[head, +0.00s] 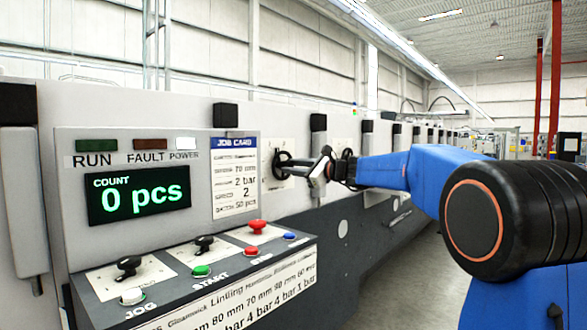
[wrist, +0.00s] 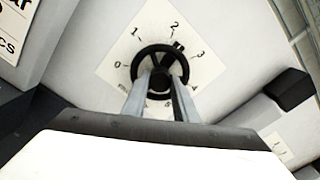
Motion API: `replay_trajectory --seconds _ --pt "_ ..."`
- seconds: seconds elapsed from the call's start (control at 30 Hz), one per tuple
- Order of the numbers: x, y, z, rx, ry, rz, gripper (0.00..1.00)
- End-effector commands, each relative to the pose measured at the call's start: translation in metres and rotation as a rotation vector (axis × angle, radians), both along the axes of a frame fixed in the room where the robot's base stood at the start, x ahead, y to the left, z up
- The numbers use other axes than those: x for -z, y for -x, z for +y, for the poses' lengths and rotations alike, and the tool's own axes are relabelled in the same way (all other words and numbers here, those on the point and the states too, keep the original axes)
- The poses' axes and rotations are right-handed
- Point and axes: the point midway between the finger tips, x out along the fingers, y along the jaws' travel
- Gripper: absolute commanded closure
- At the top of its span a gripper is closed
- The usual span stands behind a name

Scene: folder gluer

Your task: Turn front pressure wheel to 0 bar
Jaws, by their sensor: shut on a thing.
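The front pressure wheel (wrist: 136,62) is a black handwheel with spokes on a white square dial plate (wrist: 118,50). The plate carries numbers from 0 to 5; the lowest part is hidden behind my fingers. A small dark block on the rim lies between 2 and 3, a little closer to 2. My gripper (wrist: 161,82) is shut on the wheel near its hub. In the head view the wheel (head: 279,163) is on the machine's grey side panel, and my gripper (head: 297,168) reaches it from the right.
A control console (head: 200,270) with knobs and buttons juts out left of the wheel. Its display (head: 139,194) reads 0 pcs, and the job card (head: 235,180) shows 2 bar. A dark block (wrist: 288,90) sticks out right of the wheel. The floor (head: 400,275) beside the machine is clear.

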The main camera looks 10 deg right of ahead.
Motion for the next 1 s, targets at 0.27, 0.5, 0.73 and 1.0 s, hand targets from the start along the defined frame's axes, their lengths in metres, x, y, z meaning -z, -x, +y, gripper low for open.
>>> replay_trajectory --seconds 0.27,0.5,0.73,1.0 --pt "0.0008 0.0003 0.0002 0.0 0.214 -0.153 0.96" --pt "0.0011 0.0004 0.0002 -0.001 0.397 -0.287 0.96" --pt "0.0015 0.0004 0.0004 -0.001 0.574 -0.415 0.96" --pt "0.0019 0.0005 0.0005 -0.001 0.781 -0.565 0.96"
